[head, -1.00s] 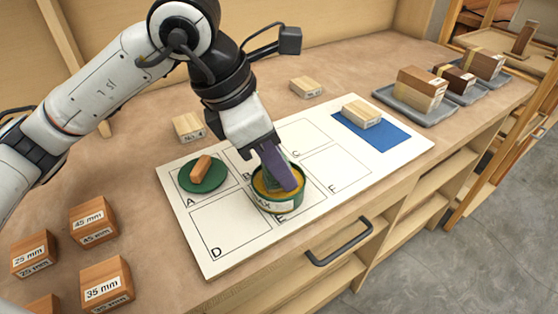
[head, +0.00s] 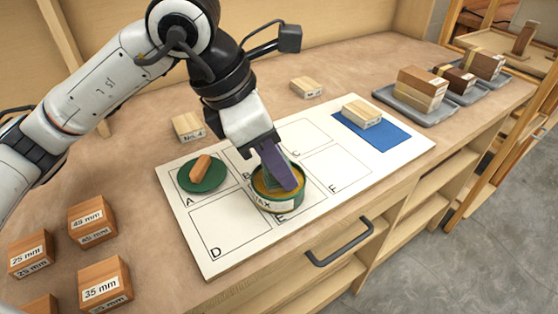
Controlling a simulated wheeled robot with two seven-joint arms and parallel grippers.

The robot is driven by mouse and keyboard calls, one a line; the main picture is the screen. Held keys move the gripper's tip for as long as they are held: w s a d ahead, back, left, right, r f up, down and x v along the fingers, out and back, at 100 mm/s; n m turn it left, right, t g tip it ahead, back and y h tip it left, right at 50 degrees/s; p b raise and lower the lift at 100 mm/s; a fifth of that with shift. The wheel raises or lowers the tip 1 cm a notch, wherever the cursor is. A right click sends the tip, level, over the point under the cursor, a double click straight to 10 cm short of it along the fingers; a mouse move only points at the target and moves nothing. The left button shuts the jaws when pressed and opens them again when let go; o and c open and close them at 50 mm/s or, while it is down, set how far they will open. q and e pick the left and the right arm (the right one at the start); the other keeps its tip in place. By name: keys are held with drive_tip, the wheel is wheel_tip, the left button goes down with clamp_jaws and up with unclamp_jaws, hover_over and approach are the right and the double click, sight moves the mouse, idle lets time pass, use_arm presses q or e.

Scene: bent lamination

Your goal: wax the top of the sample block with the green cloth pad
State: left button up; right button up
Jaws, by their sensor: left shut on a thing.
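My left gripper (head: 276,167), with purple fingers, points down into the round green wax tin (head: 275,203) on square E of the white board. It is shut on a small green piece that looks like the cloth pad (head: 266,177), mostly hidden by the fingers. The pad is at the yellow wax inside the tin; whether it touches the wax is hard to tell. A pale wooden block with a label, apparently the sample block (head: 361,114), lies on the blue mat (head: 388,137) at the right end of the board. My right gripper is not in view.
A dark green disc (head: 215,182) with a brown wooden bar (head: 201,166) on it lies on square A. Pale blocks (head: 188,127) (head: 306,88) stand behind the board. Labelled brown blocks (head: 92,222) stand at left. Grey trays (head: 412,112) hold blocks at right. Squares D and F are clear.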

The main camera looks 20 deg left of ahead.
use_arm(q)
drive_tip(key=shift+f, duration=0.15)
drive_tip(key=shift+r+p, duration=2.2)
drive_tip(key=shift+r, duration=1.4)
